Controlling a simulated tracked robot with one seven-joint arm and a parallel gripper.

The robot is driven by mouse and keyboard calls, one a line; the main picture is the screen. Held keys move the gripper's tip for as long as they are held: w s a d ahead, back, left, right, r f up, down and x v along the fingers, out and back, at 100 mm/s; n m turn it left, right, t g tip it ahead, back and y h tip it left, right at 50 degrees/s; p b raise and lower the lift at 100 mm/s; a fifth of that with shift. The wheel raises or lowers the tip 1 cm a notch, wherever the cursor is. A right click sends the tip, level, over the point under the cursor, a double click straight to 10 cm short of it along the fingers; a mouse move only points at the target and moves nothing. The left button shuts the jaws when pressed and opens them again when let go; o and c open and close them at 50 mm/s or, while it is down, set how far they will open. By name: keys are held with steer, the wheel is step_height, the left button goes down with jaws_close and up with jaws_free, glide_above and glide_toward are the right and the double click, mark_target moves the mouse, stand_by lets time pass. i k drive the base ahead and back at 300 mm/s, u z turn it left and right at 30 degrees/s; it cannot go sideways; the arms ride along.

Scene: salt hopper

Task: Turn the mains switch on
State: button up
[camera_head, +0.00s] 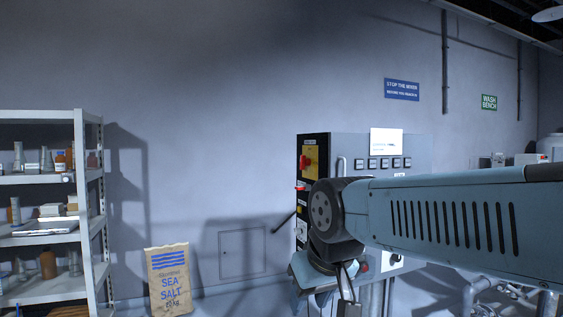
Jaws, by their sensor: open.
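The mains switch looks to be the red rotary knob (305,161) on a yellow plate, on the dark left side of the grey control cabinet (350,146). The angle of its handle is too small to read. My arm reaches in from the right across the front of the cabinet and hides much of its lower part. My gripper (346,296) points down at the bottom edge of the view, below and right of the switch and well apart from it. It is open, its tips are partly cut off, and I see nothing held in it.
A steel shelf (88,180) with bottles and boxes stands at the left. A sea salt sack (169,280) leans by the wall. Pipes (480,292) run low at the right. A dark lever (283,222) sticks out left of the cabinet.

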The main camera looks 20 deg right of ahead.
mark_target(304, 162)
steer(key=z, duration=0.2)
steer(key=i, duration=0.85)
steer(key=u, duration=0.1)
